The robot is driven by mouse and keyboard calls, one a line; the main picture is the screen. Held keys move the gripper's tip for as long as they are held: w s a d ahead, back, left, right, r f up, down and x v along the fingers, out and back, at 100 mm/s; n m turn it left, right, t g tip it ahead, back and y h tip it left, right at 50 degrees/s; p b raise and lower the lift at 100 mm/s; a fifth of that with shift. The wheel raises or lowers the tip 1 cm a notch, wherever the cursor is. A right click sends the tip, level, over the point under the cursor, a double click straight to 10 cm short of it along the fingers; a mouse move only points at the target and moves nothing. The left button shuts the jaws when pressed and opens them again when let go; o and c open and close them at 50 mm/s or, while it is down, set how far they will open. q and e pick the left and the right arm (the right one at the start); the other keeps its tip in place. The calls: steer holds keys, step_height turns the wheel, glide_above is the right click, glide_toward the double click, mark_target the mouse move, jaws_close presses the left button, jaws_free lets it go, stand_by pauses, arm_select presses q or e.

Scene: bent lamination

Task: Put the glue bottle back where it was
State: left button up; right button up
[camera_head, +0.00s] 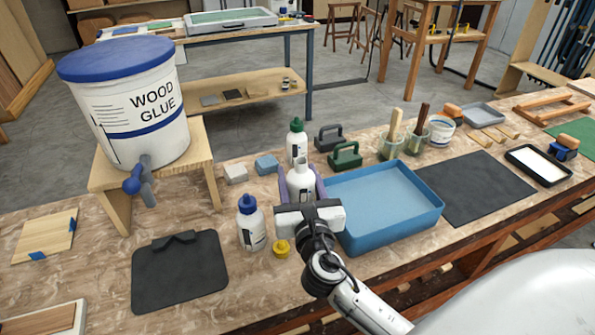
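A white glue bottle (301,180) with a bare white top and no coloured cap stands upright near the middle of the bench. My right gripper (301,184) reaches in from the lower right, its two purple fingers on either side of the bottle and seemingly closed on it. The gripper body hides the bottle's lower part, so I cannot tell whether its base touches the bench. A loose yellow cap (281,249) lies on the bench in front. A blue-capped bottle (251,224) stands to the left and a green-capped bottle (297,142) behind. My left gripper is not in view.
A blue tray (390,234) lies close on the right, with a dark mat (475,188) beyond it. A large wood glue tub (125,100) stands on a wooden stand (205,160) at left. A black clipboard-like board (180,273) lies in front. Small blocks (266,164) sit behind.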

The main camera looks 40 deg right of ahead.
step_height(320, 180, down, 5)
steer(key=shift+a+f+b, duration=0.1)
steer(key=shift+b, duration=0.8)
steer(key=shift+f+b, duration=0.5)
steer(key=shift+b, duration=0.1)
steer(key=shift+f+b, duration=0.6)
steer(key=shift+f, duration=0.15)
steer(key=o, duration=1.4)
steer(key=shift+s, duration=0.1)
steer(key=shift+c, duration=0.2)
